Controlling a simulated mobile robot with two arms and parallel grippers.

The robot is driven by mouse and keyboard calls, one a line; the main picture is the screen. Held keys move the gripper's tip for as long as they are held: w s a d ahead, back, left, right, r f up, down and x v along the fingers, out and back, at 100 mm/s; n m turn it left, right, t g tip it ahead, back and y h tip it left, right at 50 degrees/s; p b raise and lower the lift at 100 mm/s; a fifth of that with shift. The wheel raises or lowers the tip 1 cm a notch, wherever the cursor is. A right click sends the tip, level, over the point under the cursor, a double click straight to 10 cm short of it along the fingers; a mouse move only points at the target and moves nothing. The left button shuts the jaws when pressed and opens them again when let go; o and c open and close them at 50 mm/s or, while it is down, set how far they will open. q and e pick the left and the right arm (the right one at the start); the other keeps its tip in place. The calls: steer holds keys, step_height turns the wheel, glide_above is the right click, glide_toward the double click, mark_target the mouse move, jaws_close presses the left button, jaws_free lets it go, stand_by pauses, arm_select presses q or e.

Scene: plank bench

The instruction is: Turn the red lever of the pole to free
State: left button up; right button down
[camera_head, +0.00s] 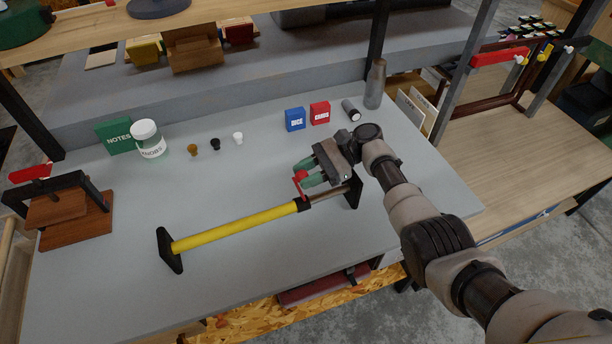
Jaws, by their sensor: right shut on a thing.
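The pole (235,227) lies across the grey bench, with a yellow tube, a darker thin tube at its right end and a black foot at each end. Its red lever (299,184) stands up near the black collar where the two tubes meet. My right gripper (304,177) comes in from the right above the pole and is shut on the red lever. Its green-tipped fingers hide part of the lever. My left gripper is not in view.
A clamp press (74,213) with its own red handle stands at the left. A green notes box (114,137), a white jar (148,140), small pegs, a blue dice box (295,119), a red cards box (320,113) and a bottle (375,86) stand behind the pole. The bench front is clear.

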stand_by(0.4)
steer(key=c, duration=0.8)
jaws_free()
steer(key=shift+d, duration=0.15)
steer(key=b+v, duration=0.4)
steer(key=v, duration=0.6)
steer(key=shift+w+d, duration=0.2)
steer(key=shift+d, duration=0.2)
